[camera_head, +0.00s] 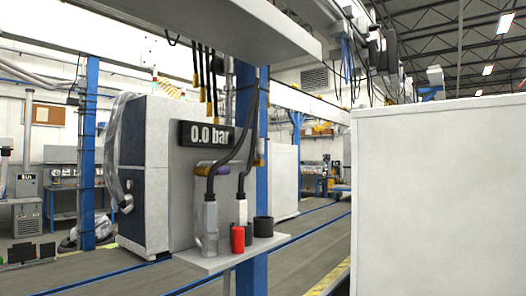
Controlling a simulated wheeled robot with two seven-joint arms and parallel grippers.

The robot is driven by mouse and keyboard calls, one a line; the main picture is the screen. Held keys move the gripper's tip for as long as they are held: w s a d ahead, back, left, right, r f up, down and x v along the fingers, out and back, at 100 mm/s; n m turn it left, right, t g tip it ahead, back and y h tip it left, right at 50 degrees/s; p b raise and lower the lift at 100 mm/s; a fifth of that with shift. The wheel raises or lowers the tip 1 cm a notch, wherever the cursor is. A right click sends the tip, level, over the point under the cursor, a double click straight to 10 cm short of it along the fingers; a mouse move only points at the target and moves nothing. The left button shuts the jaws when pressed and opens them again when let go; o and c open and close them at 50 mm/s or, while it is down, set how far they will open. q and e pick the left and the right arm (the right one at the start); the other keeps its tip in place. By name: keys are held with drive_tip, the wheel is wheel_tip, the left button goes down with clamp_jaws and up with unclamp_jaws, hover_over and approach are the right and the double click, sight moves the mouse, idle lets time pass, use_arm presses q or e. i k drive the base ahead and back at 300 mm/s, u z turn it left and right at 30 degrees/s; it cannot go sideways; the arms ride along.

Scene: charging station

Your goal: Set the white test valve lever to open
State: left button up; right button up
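A charging panel (183,200) stands left of the picture's centre, with a black display (207,135) reading "0.0 bar". Two pale nozzle handles, a left one (210,225) and a right one (241,212), hang upright in front of it on dark hoses. A purple collar (222,171) shows behind the left handle, and an orange piece (259,162) shows beside the right one. I cannot make out a white test valve lever for certain, nor its position. Neither of my grippers is in view.
A small shelf (195,260) below the handles bears a red cylinder (237,239) and a black cup (264,227). A blue post (262,125) stands behind. A large white box (440,200) fills the right side. Floor (310,240) shows between.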

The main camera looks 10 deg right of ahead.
sight(261, 146)
drive_tip(key=z, duration=0.55)
drive_tip(key=k, duration=0.65)
drive_tip(key=u, duration=0.2)
drive_tip(key=i, duration=0.7)
drive_tip(key=u, duration=0.7)
drive_tip(key=i, duration=0.95)
drive_tip(key=z, duration=0.35)
